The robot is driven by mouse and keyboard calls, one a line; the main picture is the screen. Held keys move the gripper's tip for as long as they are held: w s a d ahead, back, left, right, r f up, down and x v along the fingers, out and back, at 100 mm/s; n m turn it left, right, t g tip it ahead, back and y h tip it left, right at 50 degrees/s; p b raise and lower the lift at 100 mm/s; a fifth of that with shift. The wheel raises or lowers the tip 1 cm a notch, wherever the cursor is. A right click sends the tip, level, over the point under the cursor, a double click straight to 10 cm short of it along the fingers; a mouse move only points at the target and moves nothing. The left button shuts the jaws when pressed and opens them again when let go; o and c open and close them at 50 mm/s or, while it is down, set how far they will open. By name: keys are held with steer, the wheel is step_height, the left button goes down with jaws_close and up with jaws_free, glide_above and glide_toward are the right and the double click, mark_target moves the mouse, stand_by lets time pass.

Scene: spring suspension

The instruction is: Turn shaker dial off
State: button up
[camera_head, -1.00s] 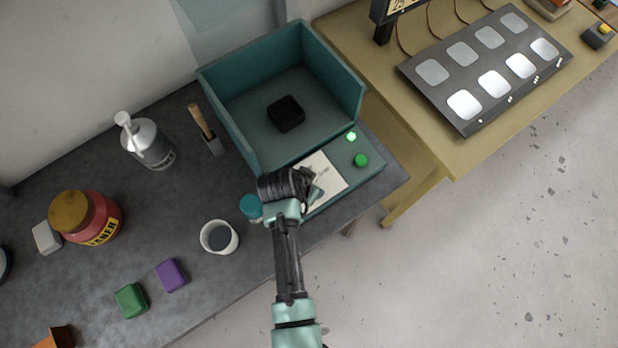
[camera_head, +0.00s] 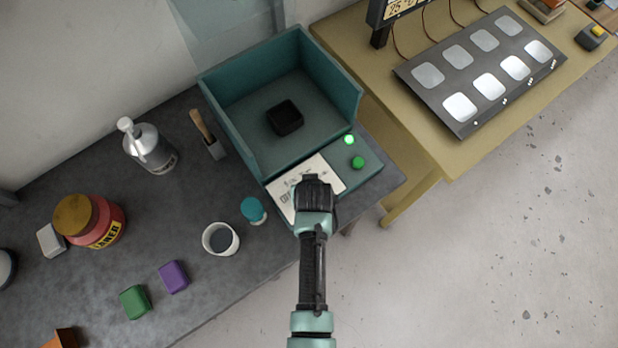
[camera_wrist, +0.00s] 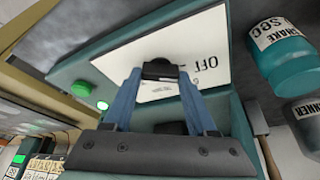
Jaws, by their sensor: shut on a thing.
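The shaker (camera_head: 355,85) is a teal open-topped box with a sloped front panel. A white label plate (camera_head: 333,172) on the panel carries the word OFF, which also shows upside down in the wrist view (camera_wrist: 206,64). The black dial (camera_wrist: 160,70) sits on this plate between my fingertips. My gripper (camera_wrist: 160,76) has blue fingers and is shut on the dial. In the head view my gripper (camera_head: 312,185) is over the plate and largely hides the dial. A green light (camera_head: 349,140) is lit above a green button (camera_head: 358,162) on the panel.
A black block (camera_head: 285,117) lies inside the shaker. A teal-capped bottle (camera_head: 253,210) and a white cup (camera_head: 220,239) stand left of my gripper. A plate with several pale pads (camera_head: 480,70) is on the yellow table at right. Open floor lies at lower right.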

steer(key=shift+n+y, duration=0.3)
steer(key=shift+n, duration=0.4)
steer(key=shift+s+f, duration=0.1)
steer(key=o, duration=1.4)
steer(key=shift+c, duration=0.2)
steer(key=b+v, duration=0.1)
steer(key=v, duration=1.2)
steer(key=shift+w, duration=0.25)
